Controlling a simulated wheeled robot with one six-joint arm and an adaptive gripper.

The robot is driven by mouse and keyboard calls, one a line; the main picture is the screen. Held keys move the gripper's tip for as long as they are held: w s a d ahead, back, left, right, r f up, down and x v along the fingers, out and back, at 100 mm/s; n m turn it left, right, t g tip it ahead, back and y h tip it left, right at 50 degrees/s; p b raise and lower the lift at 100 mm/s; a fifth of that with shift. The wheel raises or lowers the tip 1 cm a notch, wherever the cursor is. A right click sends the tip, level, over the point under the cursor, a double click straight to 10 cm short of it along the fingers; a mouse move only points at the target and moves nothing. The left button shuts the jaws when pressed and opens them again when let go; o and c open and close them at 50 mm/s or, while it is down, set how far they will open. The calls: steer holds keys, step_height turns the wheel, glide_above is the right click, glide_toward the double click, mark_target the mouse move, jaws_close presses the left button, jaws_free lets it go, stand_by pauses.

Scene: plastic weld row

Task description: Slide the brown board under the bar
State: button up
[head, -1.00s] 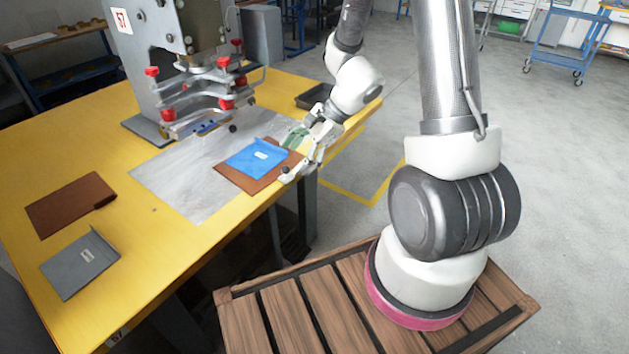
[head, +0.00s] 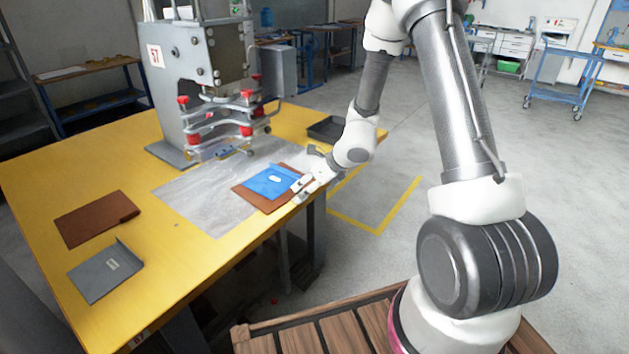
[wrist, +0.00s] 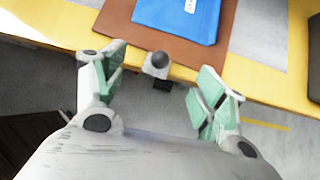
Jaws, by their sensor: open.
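A brown board (head: 243,196) lies on a grey sheet (head: 195,200) at the yellow table's near edge. A blue piece (head: 266,183) with a white label lies on it. The board also shows in the wrist view (wrist: 118,24). A grey block with a dark round knob (wrist: 158,61) is at its near edge; whether it is fixed to the board I cannot tell. My gripper (head: 304,186) is open at this edge, fingers on either side of the knob in the wrist view (wrist: 164,76). The bar (head: 222,127), with red knobs, is on the press behind the board.
Another brown board (head: 95,220) and a grey plate (head: 103,273) with a raised edge lie at the table's left. A dark tray (head: 327,130) stands at the back right. The press body (head: 187,75) rises behind the bar. Bare sheet lies between board and press.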

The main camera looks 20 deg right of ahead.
mark_target(301, 189)
steer(key=shift+x, duration=3.35)
steer(key=c, duration=1.2)
steer(key=shift+w, duration=0.15)
steer(key=shift+w+a, duration=0.6)
steer(key=shift+w, duration=0.5)
